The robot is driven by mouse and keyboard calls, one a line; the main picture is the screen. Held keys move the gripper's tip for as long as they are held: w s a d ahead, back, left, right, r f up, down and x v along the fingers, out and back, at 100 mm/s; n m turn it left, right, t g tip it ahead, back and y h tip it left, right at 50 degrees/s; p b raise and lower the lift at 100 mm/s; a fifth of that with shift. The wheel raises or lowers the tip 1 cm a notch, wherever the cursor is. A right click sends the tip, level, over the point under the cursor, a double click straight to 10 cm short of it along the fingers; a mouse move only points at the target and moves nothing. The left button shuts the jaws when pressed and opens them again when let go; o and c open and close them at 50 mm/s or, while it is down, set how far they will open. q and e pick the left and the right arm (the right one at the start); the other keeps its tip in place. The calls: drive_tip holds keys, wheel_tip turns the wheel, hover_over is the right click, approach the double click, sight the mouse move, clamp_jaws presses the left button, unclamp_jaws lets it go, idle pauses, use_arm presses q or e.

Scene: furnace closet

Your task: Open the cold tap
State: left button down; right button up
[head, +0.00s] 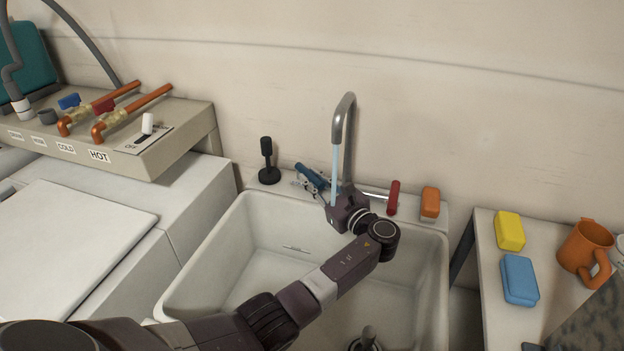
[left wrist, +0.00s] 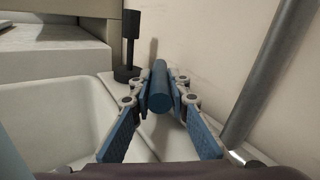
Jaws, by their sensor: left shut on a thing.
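The cold tap's blue handle (head: 312,176) is at the back left of the white sink, left of the grey curved spout (head: 344,130). My left gripper (head: 308,182) reaches over the basin from the front, shut on the blue handle. In the left wrist view the blue handle (left wrist: 160,92) lies between the two blue-padded fingers (left wrist: 161,84), pointing toward the camera. A light-blue stream of water (head: 334,172) falls from the spout; my wrist hides its lower end. The red tap handle (head: 393,197) is right of the spout. My right gripper is not in view.
A black upright object (head: 267,160) stands on the sink's back left corner, near the blue handle. An orange block (head: 430,202) sits at the back right. A side table (head: 488,262) holds yellow and blue blocks and an orange mug (head: 584,248). The basin (head: 245,240) is largely open.

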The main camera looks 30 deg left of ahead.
use_arm(q)
drive_tip(key=c, duration=1.8)
unclamp_jaws()
drive_tip(key=v, duration=1.2)
drive_tip(key=shift+c, duration=0.7)
